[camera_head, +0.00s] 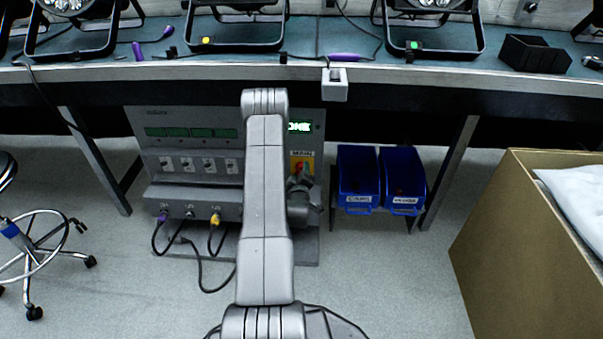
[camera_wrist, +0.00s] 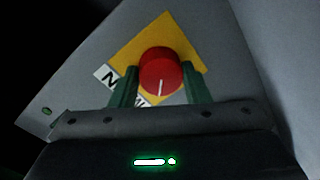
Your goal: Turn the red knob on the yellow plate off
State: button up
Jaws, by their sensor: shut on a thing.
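The red knob (camera_wrist: 160,69) sits on the yellow plate (camera_wrist: 126,59) of a grey panel. It has a white pointer line that points down in the wrist view. The two green fingers of my gripper (camera_wrist: 157,84) are on either side of the knob and shut on it. In the head view the yellow plate (camera_head: 309,159) shows beside my arm under the label MAIN, on the right of the grey control box (camera_head: 222,122). A green display (camera_head: 300,127) above it is partly hidden by my arm. The gripper's fingertips are hard to make out in the head view.
Two blue bins (camera_head: 358,176) stand just right of the control box. A large cardboard box (camera_head: 515,240) is at the right. The bench edge (camera_head: 430,75) runs above the box, with a small grey block (camera_head: 335,85) on it. A stool (camera_head: 35,250) stands at the left.

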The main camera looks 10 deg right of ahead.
dwell(0.3)
jog(key=o, duration=1)
jog(key=shift+c, duration=0.2)
jog(key=shift+s, duration=0.1)
jog(key=p+v, duration=0.3)
jog(key=v, duration=1)
jog(key=shift+s+p, duration=0.3)
jog(key=shift+p, duration=0.05)
jog(key=shift+a+r, duration=0.1)
jog(key=b+x, duration=0.3)
jog(key=x, duration=1)
jog(key=shift+w+b, duration=0.35)
jog(key=shift+w, duration=0.05)
